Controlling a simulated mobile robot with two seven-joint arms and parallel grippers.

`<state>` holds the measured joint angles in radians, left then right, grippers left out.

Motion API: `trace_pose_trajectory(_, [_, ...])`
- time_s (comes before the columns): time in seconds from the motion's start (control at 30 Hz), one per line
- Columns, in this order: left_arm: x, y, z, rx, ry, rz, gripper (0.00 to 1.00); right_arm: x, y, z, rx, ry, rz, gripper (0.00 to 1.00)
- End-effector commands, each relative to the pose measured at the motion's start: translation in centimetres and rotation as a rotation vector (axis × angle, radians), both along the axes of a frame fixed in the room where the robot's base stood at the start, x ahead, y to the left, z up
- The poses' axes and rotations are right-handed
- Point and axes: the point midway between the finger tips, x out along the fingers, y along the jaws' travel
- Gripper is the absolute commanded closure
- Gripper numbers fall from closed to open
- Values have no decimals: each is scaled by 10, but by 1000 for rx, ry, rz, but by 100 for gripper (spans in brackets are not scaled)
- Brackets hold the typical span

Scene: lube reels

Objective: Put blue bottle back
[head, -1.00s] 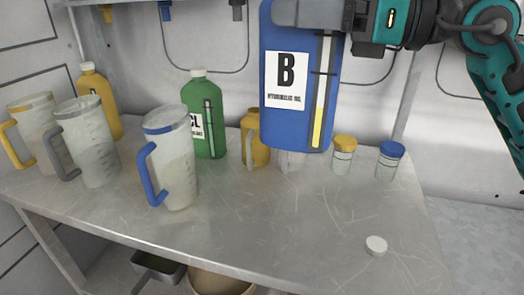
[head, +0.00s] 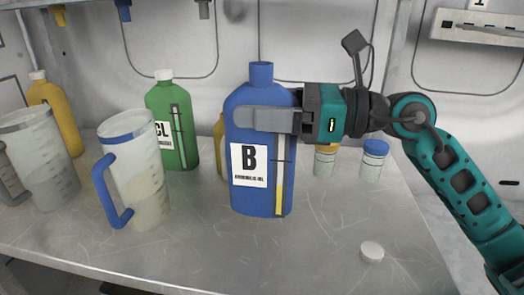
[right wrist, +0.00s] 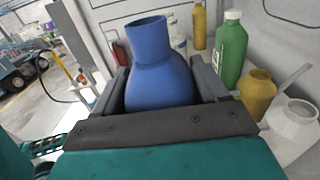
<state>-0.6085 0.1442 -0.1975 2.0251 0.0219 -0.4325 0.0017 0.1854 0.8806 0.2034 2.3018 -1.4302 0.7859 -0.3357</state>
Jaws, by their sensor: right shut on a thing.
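The blue bottle (head: 262,196), with a white label marked "B" and a level strip, is upright in the middle of the head view. Its neck is open, with no cap on it. My right gripper (head: 262,119) is shut on the bottle's upper body from the right. In the right wrist view the blue bottle (right wrist: 157,72) is between the fingers. The bottle's base is at or just above the metal table; I cannot tell whether it touches. A small white cap (head: 372,252) lies on the table at the right front. My left gripper is not in view.
A green bottle (head: 172,125) and a yellow bottle (head: 55,115) stand to the left. A blue-rimmed jug (head: 138,185) and a grey-handled jug (head: 40,165) are nearer. Small jars stand behind right, one blue-lidded (head: 372,160). The table (head: 320,245) is clear in front of the bottle.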

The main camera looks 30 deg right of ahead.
Motion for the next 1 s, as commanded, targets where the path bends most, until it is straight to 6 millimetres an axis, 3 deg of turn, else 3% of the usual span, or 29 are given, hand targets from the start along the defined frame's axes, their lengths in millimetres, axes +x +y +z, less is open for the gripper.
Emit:
trace_pose_trajectory(0.43, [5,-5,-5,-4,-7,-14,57,0,0,-51,4,-1,-1,100])
trace_pose_trajectory(0.9, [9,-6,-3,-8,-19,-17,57,0,0,-60,1,-4,-1,100])
trace_pose_trajectory(0.93, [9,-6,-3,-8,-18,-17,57,0,0,-61,-1,-2,0,26])
trace_pose_trajectory(1.0, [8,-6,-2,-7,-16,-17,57,0,0,-60,-1,-2,0,20])
